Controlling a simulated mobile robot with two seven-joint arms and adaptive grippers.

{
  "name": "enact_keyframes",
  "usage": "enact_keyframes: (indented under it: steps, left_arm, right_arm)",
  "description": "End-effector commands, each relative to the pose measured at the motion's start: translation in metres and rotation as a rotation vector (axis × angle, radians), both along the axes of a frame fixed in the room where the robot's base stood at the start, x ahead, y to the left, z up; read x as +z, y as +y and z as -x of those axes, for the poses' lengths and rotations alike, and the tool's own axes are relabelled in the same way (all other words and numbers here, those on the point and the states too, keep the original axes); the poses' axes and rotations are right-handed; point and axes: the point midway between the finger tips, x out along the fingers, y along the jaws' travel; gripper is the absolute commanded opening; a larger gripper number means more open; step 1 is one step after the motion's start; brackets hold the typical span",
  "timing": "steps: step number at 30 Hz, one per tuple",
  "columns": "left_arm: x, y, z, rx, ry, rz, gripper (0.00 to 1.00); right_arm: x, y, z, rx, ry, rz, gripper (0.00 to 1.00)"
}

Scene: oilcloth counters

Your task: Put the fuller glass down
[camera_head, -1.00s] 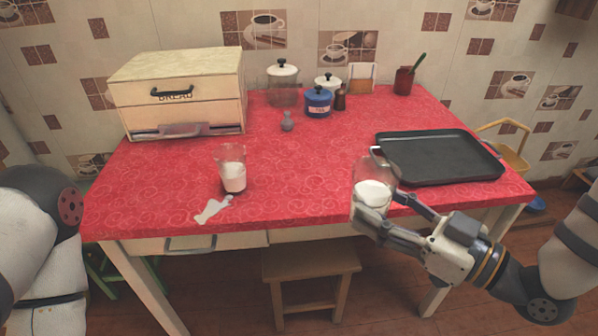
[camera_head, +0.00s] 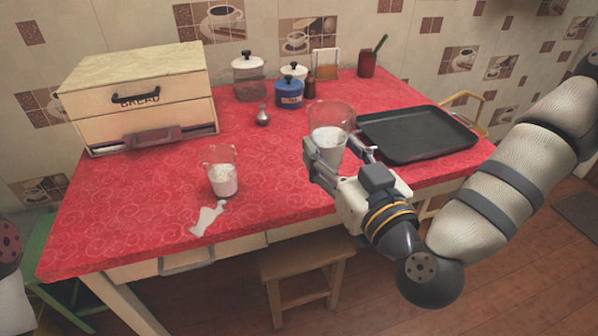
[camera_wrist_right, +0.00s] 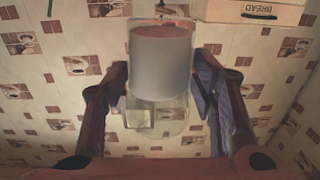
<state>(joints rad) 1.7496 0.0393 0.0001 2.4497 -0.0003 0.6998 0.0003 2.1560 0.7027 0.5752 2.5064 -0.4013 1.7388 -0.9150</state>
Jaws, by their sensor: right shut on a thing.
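My right gripper (camera_head: 337,150) is shut on a clear glass (camera_head: 330,115) with white liquid in it. The glass is upright over the red counter, left of the black tray; I cannot tell whether its base touches the cloth. In the right wrist view the glass (camera_wrist_right: 160,65) sits between the two fingers (camera_wrist_right: 160,90), with liquid filling more than half of it. A second glass (camera_head: 222,177) stands on the counter to the left, partly filled with white liquid. My left gripper is out of view.
A black tray (camera_head: 415,135) is at right. A bread box (camera_head: 140,100), several canisters (camera_head: 289,93) and a small grey shaker (camera_head: 262,116) stand farther back. The red counter (camera_head: 275,170) is clear between the glasses.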

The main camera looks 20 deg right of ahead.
Motion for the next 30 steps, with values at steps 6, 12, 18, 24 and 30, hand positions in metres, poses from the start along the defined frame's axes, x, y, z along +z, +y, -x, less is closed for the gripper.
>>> enact_keyframes:
  steps: [6,12,18,24,30]
  left_arm:
    - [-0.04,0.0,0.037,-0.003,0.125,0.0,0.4]
    - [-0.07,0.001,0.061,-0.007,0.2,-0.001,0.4]
    - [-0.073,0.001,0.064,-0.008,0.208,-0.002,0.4]
    - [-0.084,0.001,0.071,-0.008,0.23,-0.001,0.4]
    - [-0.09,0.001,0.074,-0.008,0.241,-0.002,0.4]
  right_arm:
    - [-0.029,0.0,-0.029,-0.003,0.018,-0.003,0.09]
    - [-0.033,0.001,-0.051,-0.002,0.007,-0.002,0.09]
    - [-0.044,0.001,-0.093,-0.002,0.0,0.0,0.09]
    - [-0.081,0.003,-0.121,-0.001,0.002,-0.001,0.09]
    - [-0.101,0.003,-0.138,0.0,0.001,-0.001,0.09]
